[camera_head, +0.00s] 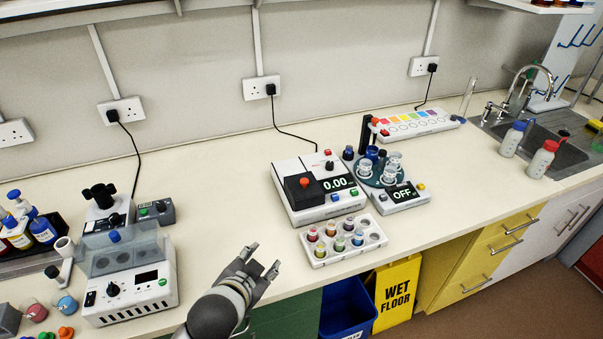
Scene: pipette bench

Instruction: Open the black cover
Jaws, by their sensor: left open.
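The black cover (299,194) is a small dark square lid with a red knob on top. It sits on the left part of a white instrument (310,211) whose display reads 0.00, and it looks shut. My left gripper (266,257) is open and empty at the front edge of the bench, below and left of the instrument and apart from it. What lies under the cover is hidden. My right gripper is not in view.
A white rack (314,251) with several coloured vials stands just in front of the instrument. To its right is a device reading OFF (402,196) with glassware. A white machine (128,296) with a clear lid stands left. The bench between it and the instrument is clear.

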